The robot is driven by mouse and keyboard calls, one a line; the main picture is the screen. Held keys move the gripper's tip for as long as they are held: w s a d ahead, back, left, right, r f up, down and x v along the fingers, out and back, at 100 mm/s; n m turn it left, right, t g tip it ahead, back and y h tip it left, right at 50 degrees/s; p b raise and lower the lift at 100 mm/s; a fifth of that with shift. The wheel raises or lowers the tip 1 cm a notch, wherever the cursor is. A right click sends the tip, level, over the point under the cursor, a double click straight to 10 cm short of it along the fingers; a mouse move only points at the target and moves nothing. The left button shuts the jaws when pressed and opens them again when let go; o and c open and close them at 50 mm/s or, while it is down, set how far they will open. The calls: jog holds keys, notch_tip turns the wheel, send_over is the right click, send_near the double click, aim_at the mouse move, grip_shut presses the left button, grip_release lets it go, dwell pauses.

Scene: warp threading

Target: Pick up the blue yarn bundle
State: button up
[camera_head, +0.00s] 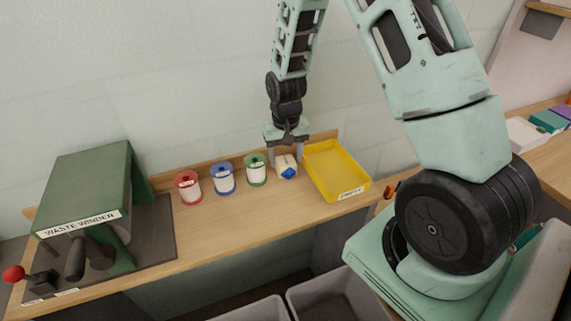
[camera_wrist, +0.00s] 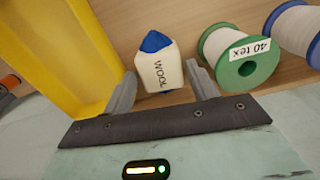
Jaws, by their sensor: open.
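The blue yarn bundle (camera_wrist: 158,68) has blue ends and a cream wrapper marked "WOOL". It lies on the wooden bench between the green spool and the yellow tray, and it also shows in the head view (camera_head: 287,168). My gripper (camera_wrist: 162,90) is open, pointing down at the bundle, with one finger on each side of it. In the wrist view, a finger is to the left and a finger to the right of the wrapper's lower part. I cannot tell whether either finger touches it. The gripper also shows above the bundle in the head view (camera_head: 286,155).
A green-ended spool (camera_head: 255,170) marked "40 tex" stands close by, with blue (camera_head: 223,180) and red (camera_head: 188,188) spools further left. A yellow tray (camera_head: 336,170) is close on the right. A green waste winder (camera_head: 90,200) fills the bench's left end.

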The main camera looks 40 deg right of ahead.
aim_at(285, 160)
jog(key=shift+f, duration=1.45)
jog(key=c, duration=0.7)
jog(key=shift+w+r, duration=0.1)
notch_tip(285, 160, up, 10)
jog(key=shift+f+b, duration=0.25)
jog(key=shift+b, duration=0.45)
jog(key=shift+r, duration=0.2)
